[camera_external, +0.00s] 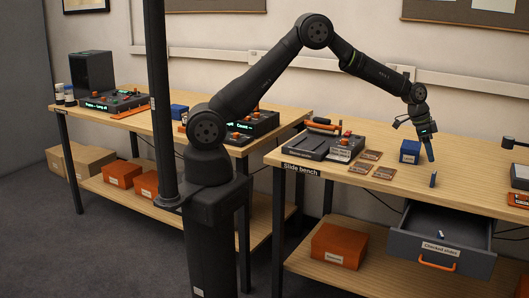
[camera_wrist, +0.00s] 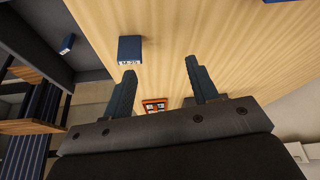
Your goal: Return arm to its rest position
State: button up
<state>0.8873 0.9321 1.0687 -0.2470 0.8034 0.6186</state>
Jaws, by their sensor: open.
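My gripper (camera_external: 431,157) is above the front part of the slide bench at right, pointing down. In the wrist view my gripper (camera_wrist: 160,68) has its two fingers spread apart with only bare wood between the tips. A small blue upright piece (camera_external: 433,180) stands on the bench just below my gripper, apart from it. In the wrist view a blue labelled piece (camera_wrist: 130,49) is near the left fingertip; I cannot tell whether they touch. A larger blue box (camera_external: 409,153) sits just left of my gripper.
The open grey drawer (camera_external: 470,262) juts out below the bench, with a small item (camera_external: 440,234) inside. Flat brown pieces (camera_external: 372,155) and a dark tray device (camera_external: 325,146) lie left on the bench. An orange box (camera_external: 338,246) is on the lower shelf. A black post (camera_external: 160,100) stands at left.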

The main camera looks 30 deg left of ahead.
jog(key=w+f, duration=0.4)
jog(key=shift+w+a+f, duration=0.1)
jog(key=shift+a, duration=0.25)
jog(key=shift+f, duration=0.85)
